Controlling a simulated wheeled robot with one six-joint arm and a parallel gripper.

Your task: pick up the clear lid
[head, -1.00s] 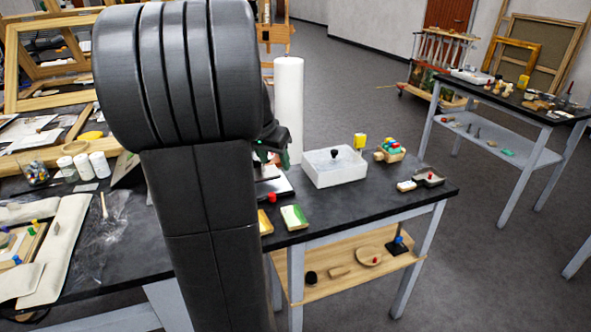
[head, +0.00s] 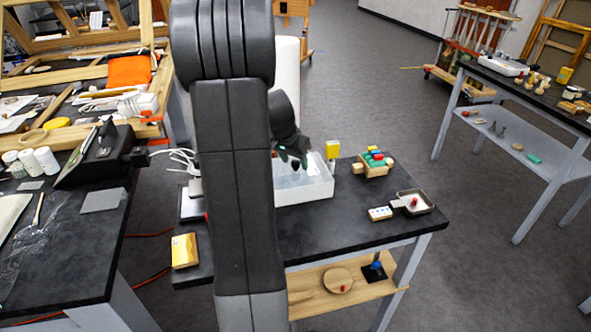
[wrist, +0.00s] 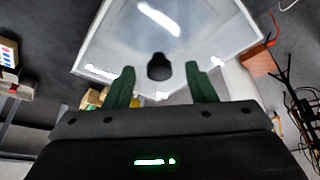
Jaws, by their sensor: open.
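The clear lid (wrist: 205,35) covers the top of a white box (head: 318,190) and has a black knob (wrist: 159,67) in its middle. In the head view the lid (head: 290,180) is partly behind my arm. My gripper (wrist: 159,72) is open, with its two green fingers apart. In the wrist view the knob appears between the fingertips. In the head view my gripper (head: 292,158) is just above the lid, close to the knob. I cannot tell whether the fingers touch the knob.
A tall white roll (head: 287,80) is behind. A yellow sponge-like block (head: 185,251) lies at front left.

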